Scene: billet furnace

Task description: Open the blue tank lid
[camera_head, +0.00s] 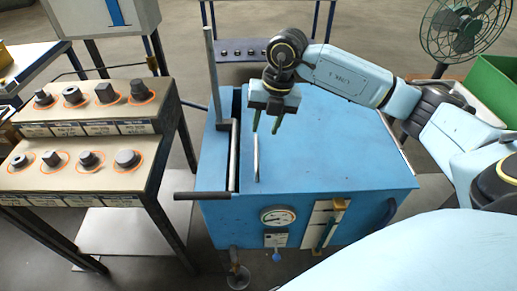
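The blue tank (222,215) stands in the middle of the view. Its flat blue lid (340,145) covers most of the top. A narrow dark gap shows along the lid's left side. An upright silver handle bar (257,160) is near the lid's left edge. My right gripper (267,123) is above the left part of the lid, pointing down, with its two green fingers apart and nothing between them. Its fingertips are close to the handle's upper end; whether they touch it I cannot tell. My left gripper is not in view.
A two-tier stand (88,150) with several dark metal parts is at the left. A dark lever (203,195) sticks out from the tank's front left. A gauge (278,216) is on the front. A green fan (464,25) and green bin (494,80) are at the right.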

